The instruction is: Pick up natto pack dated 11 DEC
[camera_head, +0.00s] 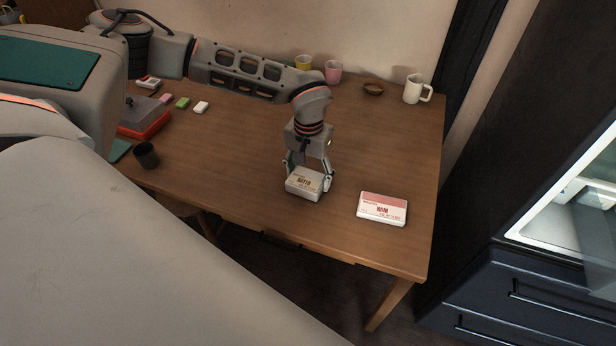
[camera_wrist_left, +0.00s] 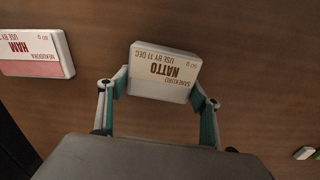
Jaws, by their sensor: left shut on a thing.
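The natto pack (camera_head: 305,184) is a small white box with a beige label on the wooden table, near the front edge. In the left wrist view the natto pack (camera_wrist_left: 163,72) reads "NATTO" and "USE BY 11 DEC". My left gripper (camera_head: 309,177) comes down from above and is shut on the pack, one finger on each side. The left wrist view shows its two fingers (camera_wrist_left: 160,92) at the pack's sides. Whether the pack touches the table is hard to tell. My right gripper is not in view.
A ham pack (camera_head: 382,208) with a pink and white label lies right of the natto. A white mug (camera_head: 416,89), a brown bowl (camera_head: 373,89) and yellow and pink cups (camera_head: 333,72) stand at the back. A dark cup (camera_head: 146,155) and red box (camera_head: 144,118) are left.

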